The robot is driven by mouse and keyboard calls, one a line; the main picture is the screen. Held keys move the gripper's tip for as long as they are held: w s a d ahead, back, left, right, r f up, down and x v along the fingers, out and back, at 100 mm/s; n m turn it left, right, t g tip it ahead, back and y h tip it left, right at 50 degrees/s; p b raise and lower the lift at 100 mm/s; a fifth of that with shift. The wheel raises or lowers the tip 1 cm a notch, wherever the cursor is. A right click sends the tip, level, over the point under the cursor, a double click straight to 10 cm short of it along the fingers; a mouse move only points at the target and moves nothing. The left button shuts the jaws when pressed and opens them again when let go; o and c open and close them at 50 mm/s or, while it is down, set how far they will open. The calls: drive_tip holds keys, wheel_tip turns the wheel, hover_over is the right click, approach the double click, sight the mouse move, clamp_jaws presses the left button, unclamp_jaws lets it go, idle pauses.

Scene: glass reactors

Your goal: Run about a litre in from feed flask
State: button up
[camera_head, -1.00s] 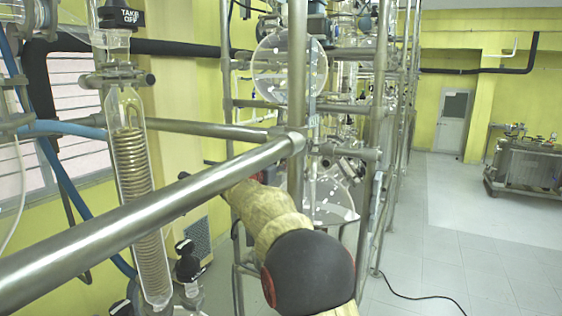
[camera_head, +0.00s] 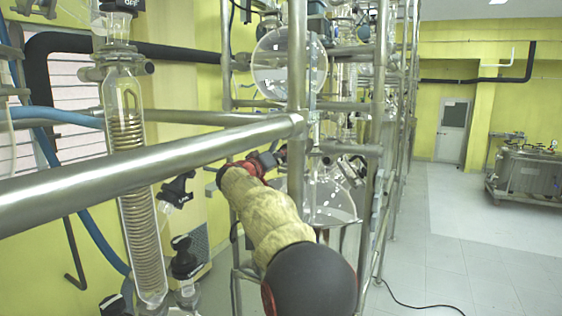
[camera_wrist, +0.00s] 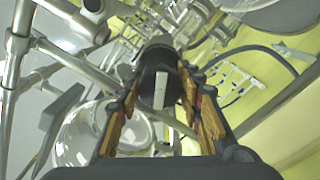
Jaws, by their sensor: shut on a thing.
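My gripper (camera_wrist: 158,88) is shut on a black valve handle (camera_wrist: 157,52) with a white stripe, which sits between its orange-padded fingers in the wrist view. In the head view my gripper (camera_head: 266,162) is a red and black shape beyond the steel bar, at the end of my yellow-sleeved arm; its fingertips are too small to read there. A round glass flask (camera_head: 290,68) hangs above and right of it. Another round vessel (camera_head: 328,198) stands lower right. I cannot tell which one is the feed flask, and no liquid level is readable.
A coil condenser (camera_head: 130,130) and black valve knobs (camera_head: 184,258) stand at left. The floor (camera_head: 480,240) at right is mostly clear, with a black cable (camera_head: 420,297) on it.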

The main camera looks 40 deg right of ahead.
drive_tip(key=shift+n, duration=1)
drive_tip(key=o, duration=1.2)
drive_tip(key=v, duration=1.2)
drive_tip(key=shift+f, duration=0.1)
